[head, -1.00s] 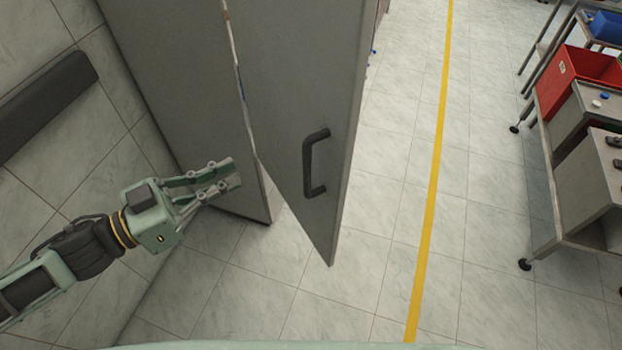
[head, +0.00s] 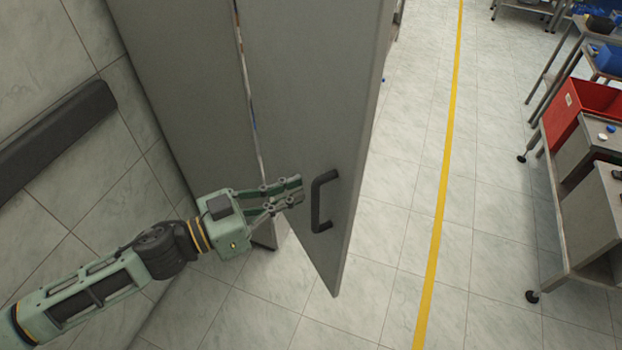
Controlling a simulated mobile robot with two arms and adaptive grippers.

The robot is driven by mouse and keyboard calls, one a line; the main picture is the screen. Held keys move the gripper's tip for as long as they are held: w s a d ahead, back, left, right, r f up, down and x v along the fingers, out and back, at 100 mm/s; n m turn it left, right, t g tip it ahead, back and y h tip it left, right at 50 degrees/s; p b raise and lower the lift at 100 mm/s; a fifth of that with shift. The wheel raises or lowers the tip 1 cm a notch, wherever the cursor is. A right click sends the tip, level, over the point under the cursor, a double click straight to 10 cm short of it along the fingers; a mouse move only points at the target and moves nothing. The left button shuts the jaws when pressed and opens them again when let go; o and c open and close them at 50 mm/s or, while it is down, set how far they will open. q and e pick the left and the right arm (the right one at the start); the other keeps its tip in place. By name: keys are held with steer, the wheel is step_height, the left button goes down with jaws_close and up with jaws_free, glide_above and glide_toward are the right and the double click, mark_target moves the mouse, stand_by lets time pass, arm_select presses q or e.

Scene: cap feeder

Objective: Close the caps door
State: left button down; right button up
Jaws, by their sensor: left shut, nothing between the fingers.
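The caps door (head: 300,110) is a tall grey panel on a grey cabinet (head: 185,90). It stands ajar, with a narrow gap along its left edge showing some coloured contents. A dark handle (head: 318,202) is on its lower part. My left gripper (head: 300,190) is shut and empty. In the picture its fingertips lie in front of the door, just left of the handle; whether they touch the panel I cannot tell. My right gripper is not in view.
A metal cart (head: 560,215) with a red bin (head: 575,112) stands at the right. A yellow floor line (head: 445,170) runs between it and the door over clear tiled floor. A dark rail (head: 60,135) is on the left wall.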

arm_select(q)
steer(key=p+x, duration=0.1)
steer(key=x, duration=0.3)
steer(key=shift+w+d+p, duration=0.1)
steer(key=shift+d+p, duration=0.1)
steer(key=shift+p, duration=0.1)
